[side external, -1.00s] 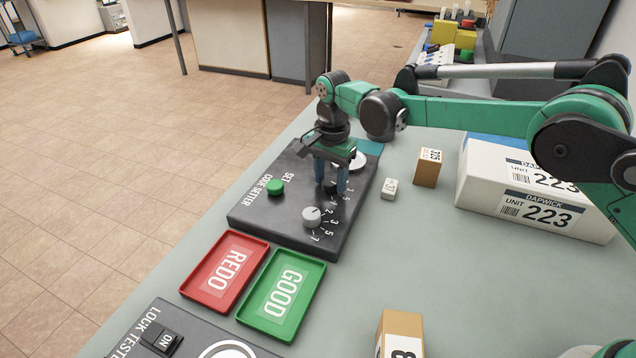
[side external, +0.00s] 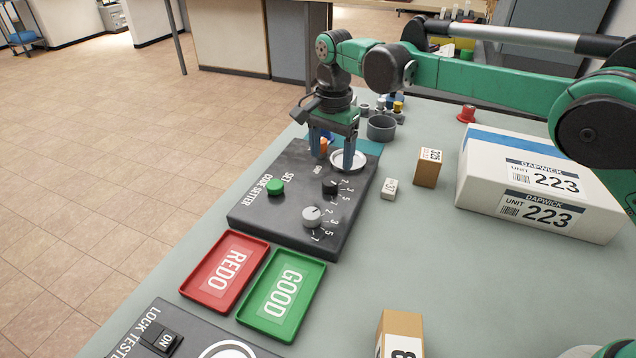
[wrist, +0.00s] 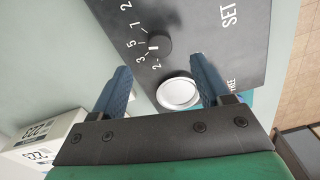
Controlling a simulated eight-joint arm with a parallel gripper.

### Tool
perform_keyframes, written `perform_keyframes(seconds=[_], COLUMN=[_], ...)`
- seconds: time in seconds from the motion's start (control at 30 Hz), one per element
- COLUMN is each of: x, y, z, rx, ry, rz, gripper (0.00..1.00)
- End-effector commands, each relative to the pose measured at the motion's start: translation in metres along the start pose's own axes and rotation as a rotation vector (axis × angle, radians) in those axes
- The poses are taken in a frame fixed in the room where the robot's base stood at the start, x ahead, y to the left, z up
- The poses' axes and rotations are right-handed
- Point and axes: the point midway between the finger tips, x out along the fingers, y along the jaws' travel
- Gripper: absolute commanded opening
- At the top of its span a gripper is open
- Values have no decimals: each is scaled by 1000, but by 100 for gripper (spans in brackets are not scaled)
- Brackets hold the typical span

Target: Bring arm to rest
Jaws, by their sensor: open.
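My gripper (side external: 334,152) is open and empty, with its blue fingers pointing down above the far end of the code setter panel (side external: 262,221). In the wrist view the two fingers (wrist: 160,85) stand wide apart with the white round dish (wrist: 178,93) showing between them. The dish (side external: 349,158) lies just behind the fingers in the side view. The panel carries a green button (side external: 275,187), a black knob (side external: 330,187) and a grey knob (side external: 312,216). An orange-brown piece (side external: 322,147) shows beside the left finger, partly hidden.
A red REDO tray (side external: 214,292) and a green GOOD tray (side external: 268,325) lie in front of the panel. A white 223 box (side external: 480,205), a small brown box (side external: 428,168) and a white block (side external: 389,188) stand to the right. A grey cup (side external: 381,128) stands behind.

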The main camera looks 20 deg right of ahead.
Motion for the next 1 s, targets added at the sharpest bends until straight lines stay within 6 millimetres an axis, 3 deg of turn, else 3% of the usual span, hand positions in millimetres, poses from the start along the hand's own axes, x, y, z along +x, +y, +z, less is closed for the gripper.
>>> perform_keyframes(seconds=[0.2,0.37,0.5,0.7,0.87,1.0], x=[-4,-29,-59,-86,-90,-81], y=[2,17,46,100,147,186], z=[-1,-10,-18,-22,-18,-12], rx=[-11,-101,-245,-457,-623,-763], ry=[2,24,72,176,283,389], rz=[-7,-61,-137,-231,-284,-310], gripper=[70,70,70,70,70,70])
